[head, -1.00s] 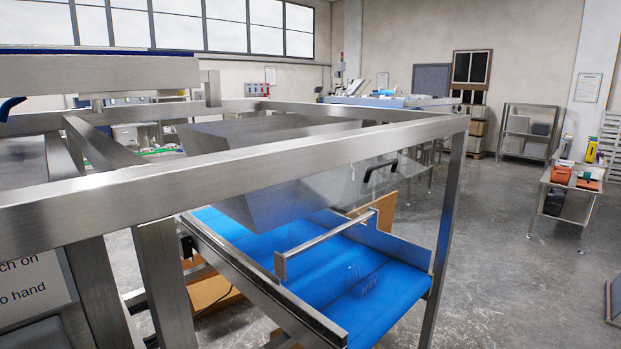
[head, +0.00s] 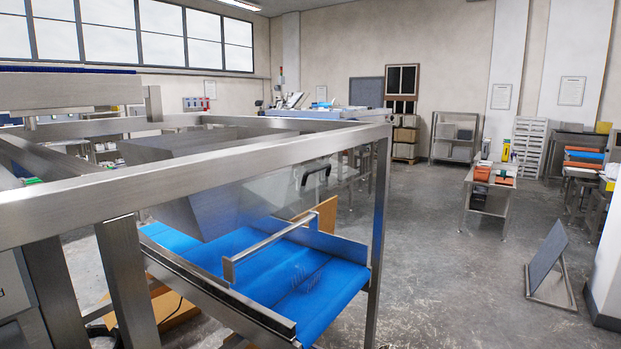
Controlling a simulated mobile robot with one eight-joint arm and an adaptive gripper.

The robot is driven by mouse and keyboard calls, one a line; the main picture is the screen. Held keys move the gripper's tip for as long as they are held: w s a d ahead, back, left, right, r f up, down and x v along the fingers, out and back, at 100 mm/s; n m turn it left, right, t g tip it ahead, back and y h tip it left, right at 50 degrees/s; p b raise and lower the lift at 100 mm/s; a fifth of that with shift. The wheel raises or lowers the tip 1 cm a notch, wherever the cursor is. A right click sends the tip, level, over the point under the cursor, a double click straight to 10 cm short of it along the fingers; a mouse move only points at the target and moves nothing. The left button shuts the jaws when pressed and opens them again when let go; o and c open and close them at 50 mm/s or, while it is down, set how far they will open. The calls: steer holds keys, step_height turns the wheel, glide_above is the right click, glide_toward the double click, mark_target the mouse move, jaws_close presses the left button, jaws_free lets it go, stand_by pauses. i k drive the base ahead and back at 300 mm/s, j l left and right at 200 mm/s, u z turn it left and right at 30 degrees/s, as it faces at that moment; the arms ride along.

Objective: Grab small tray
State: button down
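I cannot make out a small clamshell tray for certain in the head view. A blue conveyor belt (head: 255,262) lies inside a steel frame at the lower left, with faint thin lines on its near right part that I cannot identify. My gripper is not in view, so I cannot tell what it holds.
The steel machine frame (head: 345,142) fills the left and near side. A steel table (head: 478,190) with orange and dark items stands right of centre. A tilted grey panel (head: 549,262) stands on the floor at right. Open grey floor (head: 440,275) lies between them.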

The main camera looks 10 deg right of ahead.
mark_target(303, 270)
steer(key=i+l+u, duration=0.3)
steer(key=u, duration=0.15)
steer(key=i+l+u, duration=0.25)
steer(key=l+u, duration=0.15)
steer(key=l, duration=0.15)
steer(key=i+l+u, duration=0.15)
steer(key=l+u, duration=0.3)
steer(key=i+l+u, duration=0.1)
steer(key=l+u, duration=0.3)
steer(key=l, duration=0.2)
steer(key=l+u, duration=0.45)
steer(key=k+l+u, duration=0.15)
steer(key=l+u, duration=0.25)
steer(key=l, duration=0.3)
